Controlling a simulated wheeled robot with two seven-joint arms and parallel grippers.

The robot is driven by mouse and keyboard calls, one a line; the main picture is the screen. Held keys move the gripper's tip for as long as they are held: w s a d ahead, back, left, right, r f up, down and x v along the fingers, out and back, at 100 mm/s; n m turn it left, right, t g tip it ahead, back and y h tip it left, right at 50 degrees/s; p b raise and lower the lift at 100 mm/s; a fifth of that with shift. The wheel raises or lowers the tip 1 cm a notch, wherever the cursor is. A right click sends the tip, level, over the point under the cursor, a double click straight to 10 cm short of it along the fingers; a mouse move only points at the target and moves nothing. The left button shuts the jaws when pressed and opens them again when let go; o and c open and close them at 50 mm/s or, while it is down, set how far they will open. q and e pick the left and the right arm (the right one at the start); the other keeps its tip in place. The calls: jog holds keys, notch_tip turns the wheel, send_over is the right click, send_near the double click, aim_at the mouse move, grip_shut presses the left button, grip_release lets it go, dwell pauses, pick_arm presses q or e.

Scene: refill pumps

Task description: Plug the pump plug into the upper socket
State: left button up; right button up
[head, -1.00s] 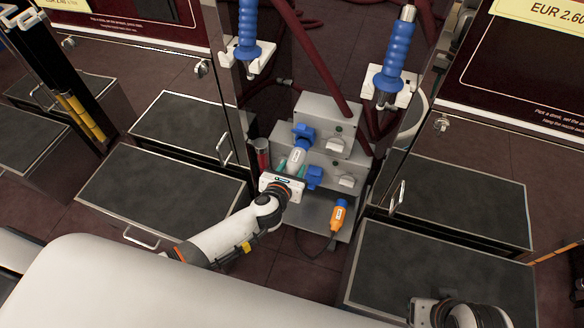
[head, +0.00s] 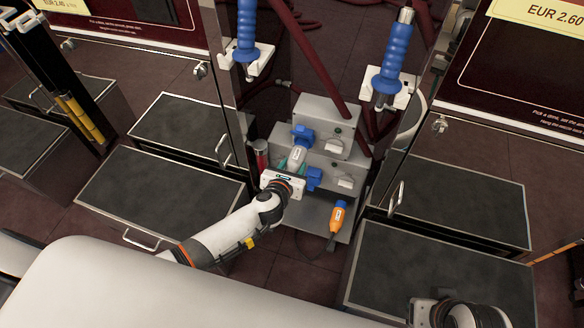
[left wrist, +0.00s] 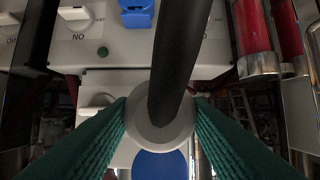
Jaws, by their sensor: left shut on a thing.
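The pump plug (head: 297,155) has a pale grey body. My left gripper (head: 288,167) is shut on it with green finger pads. The plug points up at the blue upper socket (head: 303,134) on the grey box, and its front is at or against that socket. I cannot tell how deep it sits. In the left wrist view the plug's round grey end (left wrist: 160,128) is between the green pads, with a thick black cable crossing in front. The blue lower socket (head: 314,178) is just right of the gripper. My right gripper (head: 428,312) is partly in view at the bottom edge; its fingers are hidden.
An orange plug (head: 337,218) is at the lower right of the grey boxes (head: 322,114). Two blue-handled nozzles (head: 246,32) (head: 395,58) hang above. Dark red hoses run close to the boxes. Dark-topped cabinets stand on both sides.

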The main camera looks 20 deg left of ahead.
pick_arm(q)
jog(key=shift+w, duration=1)
pick_arm(e)
jog(key=shift+w+f, duration=0.1)
jog(key=shift+f, duration=0.1)
pick_arm(q)
jog(key=o, duration=1.4)
jog(key=shift+c, duration=0.2)
jog(key=shift+s, duration=0.1)
jog(key=shift+s+r+p, duration=0.1)
jog(key=shift+s+p, duration=0.15)
jog(key=shift+p, duration=0.05)
jog(key=p+v, duration=0.3)
jog(key=v, duration=0.8)
pick_arm(e)
jog(key=s+x, duration=0.2)
jog(key=x, duration=1)
jog(key=shift+s+f+g, duration=0.2)
jog(key=shift+f+g, duration=0.2)
jog(key=shift+f, duration=0.1)
